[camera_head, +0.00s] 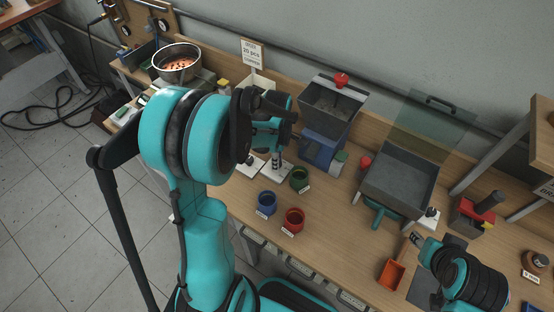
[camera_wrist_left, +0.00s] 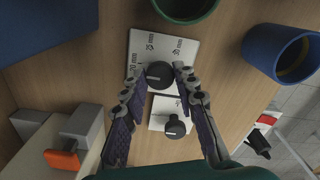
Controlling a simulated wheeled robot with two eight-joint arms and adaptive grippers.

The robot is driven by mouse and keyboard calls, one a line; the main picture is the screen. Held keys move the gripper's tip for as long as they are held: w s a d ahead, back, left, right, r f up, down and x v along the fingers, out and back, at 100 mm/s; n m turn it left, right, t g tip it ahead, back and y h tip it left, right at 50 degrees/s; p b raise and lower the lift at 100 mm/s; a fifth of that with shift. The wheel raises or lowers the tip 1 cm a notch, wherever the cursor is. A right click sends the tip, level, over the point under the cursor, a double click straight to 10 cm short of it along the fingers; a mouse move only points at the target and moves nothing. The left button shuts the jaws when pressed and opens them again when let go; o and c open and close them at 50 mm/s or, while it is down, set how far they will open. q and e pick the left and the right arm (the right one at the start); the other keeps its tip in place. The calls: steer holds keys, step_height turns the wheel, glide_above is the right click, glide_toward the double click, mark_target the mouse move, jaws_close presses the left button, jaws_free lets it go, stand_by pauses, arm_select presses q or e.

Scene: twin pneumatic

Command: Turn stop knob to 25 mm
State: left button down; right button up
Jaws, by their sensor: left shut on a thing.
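In the left wrist view, a black round stop knob (camera_wrist_left: 160,75) sits on a white plate (camera_wrist_left: 180,45) with printed mm marks around it. The marks are small and turned, and I cannot tell which one the knob points at. My left gripper (camera_wrist_left: 157,82) has its fingertips on either side of this knob and is shut on it. In the head view the left gripper (camera_head: 276,158) reaches down at the white plates (camera_head: 272,176), and the knob is largely hidden there. My right gripper (camera_head: 418,240) is at the lower right, its fingers too small to judge.
A second black knob (camera_wrist_left: 175,127) on a smaller white plate sits close by. A green cup (camera_head: 300,178), a blue cup (camera_head: 267,201) and a red cup (camera_head: 293,219) stand near. A grey hopper (camera_head: 330,105) stands behind.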

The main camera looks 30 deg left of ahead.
arm_select(q)
steer(key=shift+m, duration=0.4)
steer(key=m, duration=0.5)
steer(key=shift+m, duration=0.3)
steer(key=m, duration=0.5)
steer(key=shift+b, duration=0.4)
steer(key=shift+m, duration=0.3)
steer(key=c, duration=1.2)
jaws_free()
steer(key=shift+o, duration=0.2)
